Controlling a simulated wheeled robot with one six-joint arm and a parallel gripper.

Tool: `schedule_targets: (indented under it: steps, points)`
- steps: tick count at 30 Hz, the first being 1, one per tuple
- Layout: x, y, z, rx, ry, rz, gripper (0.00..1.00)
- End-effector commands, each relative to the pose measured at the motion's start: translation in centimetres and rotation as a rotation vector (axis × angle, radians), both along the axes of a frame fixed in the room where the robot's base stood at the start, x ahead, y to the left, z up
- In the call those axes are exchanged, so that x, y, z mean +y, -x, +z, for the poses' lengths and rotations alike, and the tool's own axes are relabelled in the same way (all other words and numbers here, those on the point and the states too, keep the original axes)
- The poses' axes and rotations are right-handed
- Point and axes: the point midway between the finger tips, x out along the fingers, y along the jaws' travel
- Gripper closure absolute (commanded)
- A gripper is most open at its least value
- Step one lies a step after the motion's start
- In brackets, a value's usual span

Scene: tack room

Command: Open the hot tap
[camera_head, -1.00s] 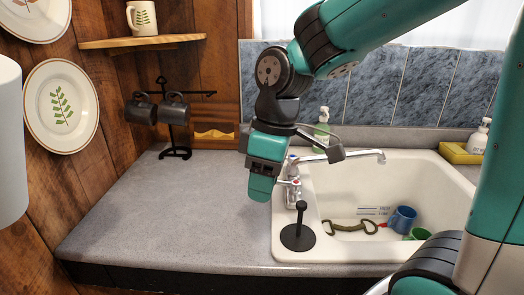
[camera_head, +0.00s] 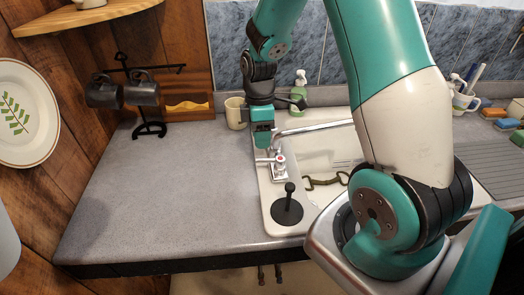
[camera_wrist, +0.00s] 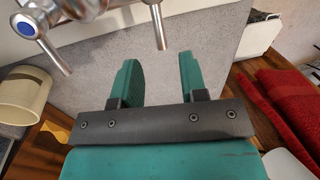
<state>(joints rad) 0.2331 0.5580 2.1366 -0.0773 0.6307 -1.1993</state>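The chrome mixer tap (camera_head: 312,128) stands at the sink's left rim, with its spout reaching right over the basin. A red mark shows on its near handle, the hot tap (camera_head: 280,160). The wrist view shows a blue-marked cold handle (camera_wrist: 30,27) at upper left. A second chrome lever (camera_wrist: 157,25), its cap out of frame, points toward the gap between my fingers. My gripper (camera_head: 263,141) is just above and behind the hot handle in the head view. In the wrist view my gripper (camera_wrist: 160,77) is open and empty, its fingertips apart from the lever.
A black plunger-like object (camera_head: 287,208) stands on the near left sink corner. A cream mug (camera_head: 235,113) and a green soap bottle (camera_head: 300,90) stand behind. Dark mugs hang on a rack (camera_head: 150,128) at left. The left counter (camera_head: 160,195) is clear. My arm hides much of the sink.

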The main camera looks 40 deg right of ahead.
Motion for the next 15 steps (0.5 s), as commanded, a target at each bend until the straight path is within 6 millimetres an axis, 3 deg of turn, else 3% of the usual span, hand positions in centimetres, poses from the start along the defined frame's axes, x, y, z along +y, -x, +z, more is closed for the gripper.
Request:
schedule_targets:
  steps: [6,15]
  points:
    - [0.4,0.8,-3.9,0.004,-0.001,-0.002,0.61]
    - [0.5,1.1,-6.0,0.000,0.000,-0.003,0.61]
